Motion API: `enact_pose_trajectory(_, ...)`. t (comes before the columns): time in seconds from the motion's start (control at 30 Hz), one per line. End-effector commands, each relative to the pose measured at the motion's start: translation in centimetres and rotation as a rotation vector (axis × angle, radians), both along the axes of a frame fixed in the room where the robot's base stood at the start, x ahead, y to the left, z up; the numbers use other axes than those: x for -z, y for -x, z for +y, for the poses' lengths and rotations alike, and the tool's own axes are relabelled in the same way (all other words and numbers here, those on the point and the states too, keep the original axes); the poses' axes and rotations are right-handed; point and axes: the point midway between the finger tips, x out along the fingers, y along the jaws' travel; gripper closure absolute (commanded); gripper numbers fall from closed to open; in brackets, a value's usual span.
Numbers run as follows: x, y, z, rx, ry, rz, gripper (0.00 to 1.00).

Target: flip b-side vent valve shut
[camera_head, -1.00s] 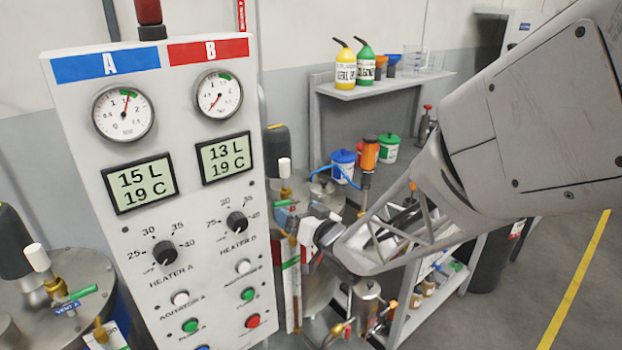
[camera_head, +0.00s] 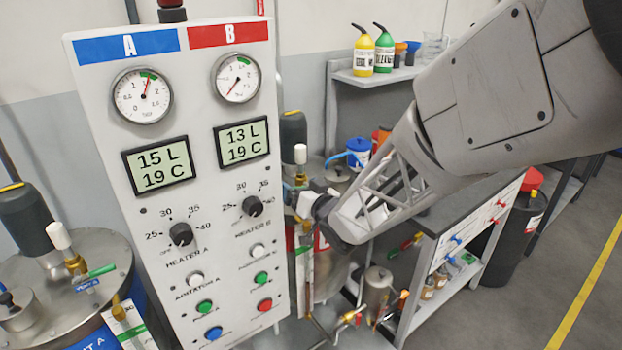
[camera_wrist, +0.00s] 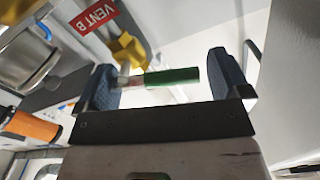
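The b-side vent valve shows in the wrist view as a brass-yellow body (camera_wrist: 128,52) with a green lever handle (camera_wrist: 172,77). A red "VENT B" label (camera_wrist: 97,14) is just beyond it. My gripper (camera_wrist: 162,78) is open, its two dark blue finger pads on either side of the green handle. The handle lies lengthwise across the gap. A small gap shows at its right end; contact at the left finger is unclear. In the head view my gripper (camera_head: 306,203) is beside the right edge of the control panel, and the valve's handle is hard to make out.
The control panel (camera_head: 205,215) with gauges and knobs stands close left of my gripper. The A-side tank has its own green-handled vent valve (camera_head: 97,272) at the far left. A grey bench (camera_head: 440,215) and a shelf with bottles (camera_head: 375,76) are behind and right. Floor at right is open.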

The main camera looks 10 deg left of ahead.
Motion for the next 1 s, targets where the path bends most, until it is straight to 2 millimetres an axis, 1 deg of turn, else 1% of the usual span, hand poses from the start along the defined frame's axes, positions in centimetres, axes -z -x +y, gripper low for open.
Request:
enact_pose_trajectory(0.03, 0.01, 0.0, 0.0, 0.0, 0.0, 0.0, 0.11)
enact_pose_trajectory(0.3, 0.02, 0.01, 0.0, 0.0, 0.0, 0.0, 0.52)
enact_pose_trajectory(0.53, 0.16, 0.06, 0.02, 0.0, 0.024, -0.024, 0.52)
enact_pose_trajectory(0.83, 0.83, 0.15, 0.1, 0.0, 0.148, -0.147, 0.52)
enact_pose_trajectory(1.0, 0.99, 0.16, 0.12, 0.0, 0.19, -0.188, 0.52)
